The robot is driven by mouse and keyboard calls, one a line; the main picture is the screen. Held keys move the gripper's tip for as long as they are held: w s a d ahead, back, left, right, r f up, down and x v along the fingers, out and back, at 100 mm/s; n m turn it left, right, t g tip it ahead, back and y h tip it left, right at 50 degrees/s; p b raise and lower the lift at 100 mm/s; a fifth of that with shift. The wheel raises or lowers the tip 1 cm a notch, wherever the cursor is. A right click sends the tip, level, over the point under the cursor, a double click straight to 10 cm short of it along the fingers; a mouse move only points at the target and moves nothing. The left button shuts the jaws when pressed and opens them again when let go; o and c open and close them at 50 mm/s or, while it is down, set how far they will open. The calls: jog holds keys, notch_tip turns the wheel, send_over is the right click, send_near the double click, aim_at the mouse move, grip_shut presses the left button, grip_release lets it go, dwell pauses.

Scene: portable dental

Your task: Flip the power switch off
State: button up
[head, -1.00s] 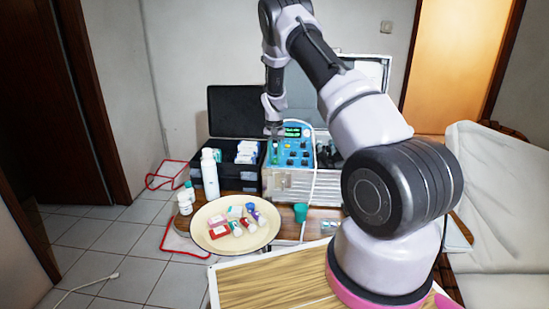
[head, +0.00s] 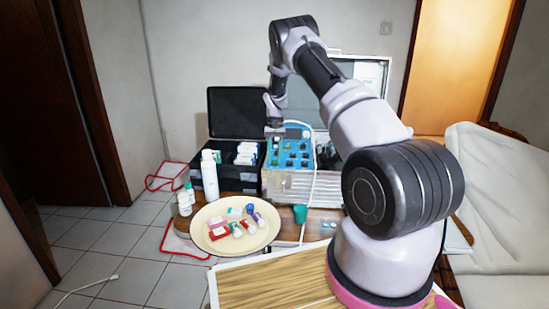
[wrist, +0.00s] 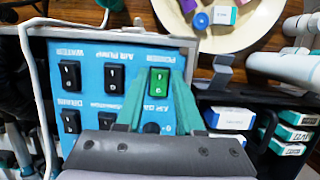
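In the wrist view the panel (wrist: 88,48) appears upside down, with several black rocker switches (wrist: 115,77) and one green rocker switch (wrist: 158,81). Contact cannot be told.
A cream plate (head: 205,240) with small boxes and vials stands left of the unit. A white bottle (head: 209,175) and an open black case (head: 237,112) are nearby. A white hose (head: 311,190) hangs in front of the unit.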

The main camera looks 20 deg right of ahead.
jog(key=v, duration=1)
jog(key=shift+r, duration=0.4)
jog(key=shift+w, duration=0.1)
jog(key=s+a+r+t, duration=0.1)
jog(key=s+r+t, duration=0.1)
jog(key=s+r, duration=0.55)
jog(key=s+a+r+t+y, duration=0.1)
jog(key=s+r, duration=0.3)
jog(key=r, duration=0.6)
jog(key=s+a+r+t, duration=0.1)
jog(key=s+r+t, duration=0.1)
jog(key=s+r, duration=0.55)
jog(key=s+a+r+t, duration=0.1)
jog(key=s+r+t, duration=0.1)
jog(key=s, duration=1)
jog(key=s+a+r+t, duration=0.2)
jog(key=s+t, duration=0.1)
jog(key=s, duration=0.9)
